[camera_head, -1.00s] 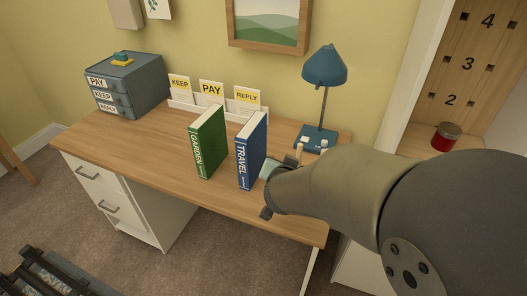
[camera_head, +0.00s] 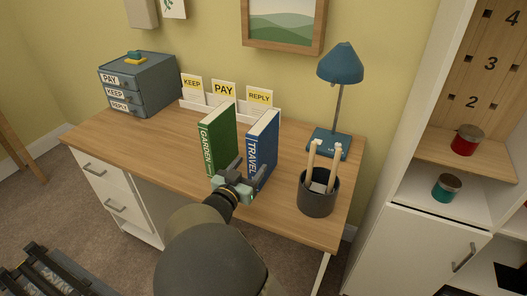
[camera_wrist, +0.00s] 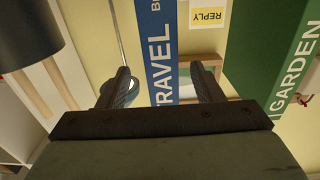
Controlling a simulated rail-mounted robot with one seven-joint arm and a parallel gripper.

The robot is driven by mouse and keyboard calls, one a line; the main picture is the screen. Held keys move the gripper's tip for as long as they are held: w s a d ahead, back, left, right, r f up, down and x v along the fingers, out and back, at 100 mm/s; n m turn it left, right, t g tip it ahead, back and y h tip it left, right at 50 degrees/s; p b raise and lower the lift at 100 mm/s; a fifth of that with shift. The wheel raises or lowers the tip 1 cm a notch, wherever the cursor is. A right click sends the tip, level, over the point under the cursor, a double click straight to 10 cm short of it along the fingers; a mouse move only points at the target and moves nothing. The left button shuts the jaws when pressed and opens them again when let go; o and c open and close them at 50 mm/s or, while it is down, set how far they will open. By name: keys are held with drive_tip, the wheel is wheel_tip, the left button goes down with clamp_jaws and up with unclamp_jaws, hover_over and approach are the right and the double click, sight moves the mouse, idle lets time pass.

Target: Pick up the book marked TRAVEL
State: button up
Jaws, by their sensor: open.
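The blue TRAVEL book (camera_head: 263,145) stands upright on the wooden desk, its lettered spine toward the front. The green GARDEN book (camera_head: 216,138) stands upright just left of it. My gripper (camera_head: 245,173) is in front of the TRAVEL spine and hides its lower part in the head view. In the wrist view the TRAVEL book (camera_wrist: 158,45) shows between the two spread fingers of my gripper (camera_wrist: 163,80), with GARDEN (camera_wrist: 285,65) off to the right. The fingers are open, with gaps at both sides of the spine. How far they reach along the covers is unclear.
A dark pencil cup (camera_head: 318,196) stands close right of TRAVEL. A blue lamp (camera_head: 340,64) is behind it. A white letter rack (camera_head: 206,114) is behind the books, and a grey drawer box (camera_head: 140,84) is at the back left.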

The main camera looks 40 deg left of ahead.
sight(264, 151)
drive_tip(key=w, duration=0.2)
drive_tip(key=w+a, duration=0.1)
drive_tip(key=w, duration=0.5)
drive_tip(key=shift+a+r, duration=0.25)
drive_tip(key=shift+r, duration=0.05)
clamp_jaws()
